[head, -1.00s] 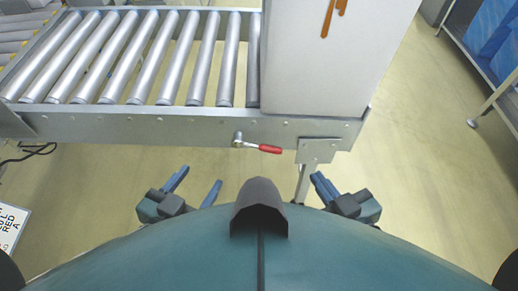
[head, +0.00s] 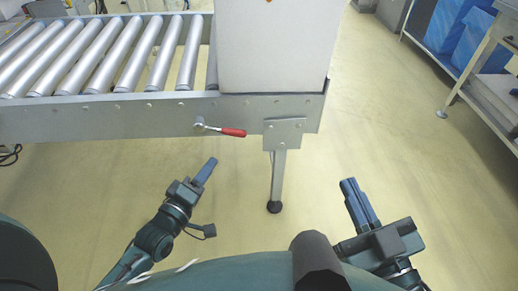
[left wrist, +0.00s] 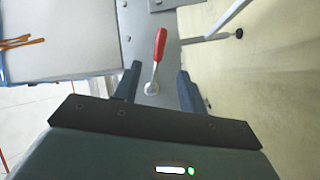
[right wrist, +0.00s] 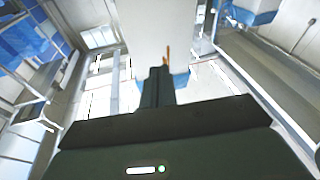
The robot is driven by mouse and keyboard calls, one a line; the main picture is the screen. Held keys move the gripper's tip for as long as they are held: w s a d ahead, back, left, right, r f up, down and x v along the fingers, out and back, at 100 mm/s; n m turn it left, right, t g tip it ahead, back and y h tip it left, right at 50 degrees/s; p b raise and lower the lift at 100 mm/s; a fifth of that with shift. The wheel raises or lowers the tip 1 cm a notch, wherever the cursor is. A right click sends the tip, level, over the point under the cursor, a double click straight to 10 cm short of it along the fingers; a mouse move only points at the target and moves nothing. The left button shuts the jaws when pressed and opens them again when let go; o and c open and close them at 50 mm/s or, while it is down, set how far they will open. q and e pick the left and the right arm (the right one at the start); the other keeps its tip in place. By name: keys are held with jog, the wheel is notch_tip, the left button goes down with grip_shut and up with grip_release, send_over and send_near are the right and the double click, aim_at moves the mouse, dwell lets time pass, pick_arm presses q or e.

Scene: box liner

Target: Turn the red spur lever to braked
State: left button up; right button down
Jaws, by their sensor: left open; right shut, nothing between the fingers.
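The red spur lever (head: 232,132) is on the side rail of the roller conveyor (head: 150,110). It has a red handle and a metal pivot at its left end, and the handle points right in the head view. In the left wrist view the lever (left wrist: 160,46) lies ahead, with its pivot between the open fingers in the picture. My left gripper (head: 205,172) is open and empty, below the lever and apart from it. In the left wrist view its fingers (left wrist: 157,85) are spread. My right gripper (head: 355,190) is shut and empty, right of the conveyor leg.
A large pale box (head: 270,50) stands on the conveyor's right end. A conveyor leg (head: 278,175) reaches the floor between my grippers. A metal rack (head: 475,70) with blue bins is at the far right. The floor in front of the conveyor is clear.

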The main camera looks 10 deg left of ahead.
pick_arm(q)
jog(key=b+x, duration=0.4)
jog(key=x, duration=0.9)
jog(key=shift+b, duration=0.35)
pick_arm(e)
jog(key=shift+w+r+n+t+y, duration=0.2)
jog(key=shift+r+n+t+y, duration=0.1)
jog(key=shift+r+n+y, duration=0.25)
jog(key=shift+w+r+n+t+y, duration=0.2)
jog(key=shift+r+n+t+y, duration=0.1)
jog(key=shift+r+y, duration=0.3)
jog(key=shift+w+r+n+t+y, duration=0.25)
jog(key=shift+r+n+y, duration=0.2)
jog(key=shift+r, duration=0.3)
pick_arm(q)
jog(key=shift+f, duration=0.1)
jog(key=shift+c, duration=0.4)
grip_shut()
